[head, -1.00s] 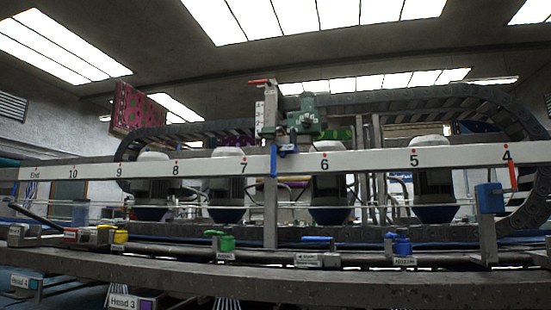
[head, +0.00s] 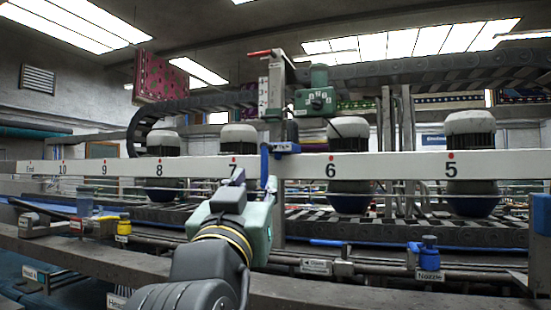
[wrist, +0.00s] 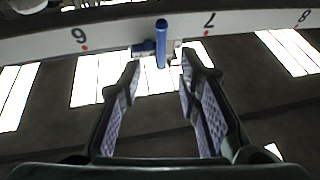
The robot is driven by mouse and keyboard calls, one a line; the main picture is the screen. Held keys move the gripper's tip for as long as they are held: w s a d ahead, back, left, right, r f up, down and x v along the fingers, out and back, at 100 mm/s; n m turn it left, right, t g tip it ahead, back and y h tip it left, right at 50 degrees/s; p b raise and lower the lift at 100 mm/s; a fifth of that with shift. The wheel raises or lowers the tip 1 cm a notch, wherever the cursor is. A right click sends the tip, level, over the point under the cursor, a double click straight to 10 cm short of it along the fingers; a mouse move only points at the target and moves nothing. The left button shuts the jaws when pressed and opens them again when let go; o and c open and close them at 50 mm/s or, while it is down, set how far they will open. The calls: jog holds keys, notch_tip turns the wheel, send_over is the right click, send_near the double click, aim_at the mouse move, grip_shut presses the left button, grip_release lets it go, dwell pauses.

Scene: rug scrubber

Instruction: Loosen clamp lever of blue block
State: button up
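The blue block (head: 285,147) sits on the white numbered rail, between marks 7 and 6. Its blue clamp lever (head: 264,162) hangs down at its left side in the head view. My gripper (head: 254,180) is raised just below and in front of it, partly covering mark 7. In the wrist view the lever (wrist: 161,44) points down toward the gap between my fingertips (wrist: 160,64), with part of the block (wrist: 145,46) beside it. The fingers are spread and nothing is gripped. Whether the lever's tip reaches between them in depth is unclear.
The white rail (head: 400,166) runs across the view above my gripper. A grey post (head: 276,100) with a red handle rises behind the block, beside a green unit (head: 318,95). Below lie a dark beam (head: 420,290), a blue valve (head: 429,255) and a yellow valve (head: 124,228).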

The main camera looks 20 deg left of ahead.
aim_at(264, 167)
jog(key=p+x, duration=0.3)
jog(key=x, duration=0.6)
jog(key=shift+w+a+r, duration=0.1)
jog(key=shift+w+a, duration=0.05)
jog(key=shift+w, duration=0.1)
grip_shut()
dwell(0.5)
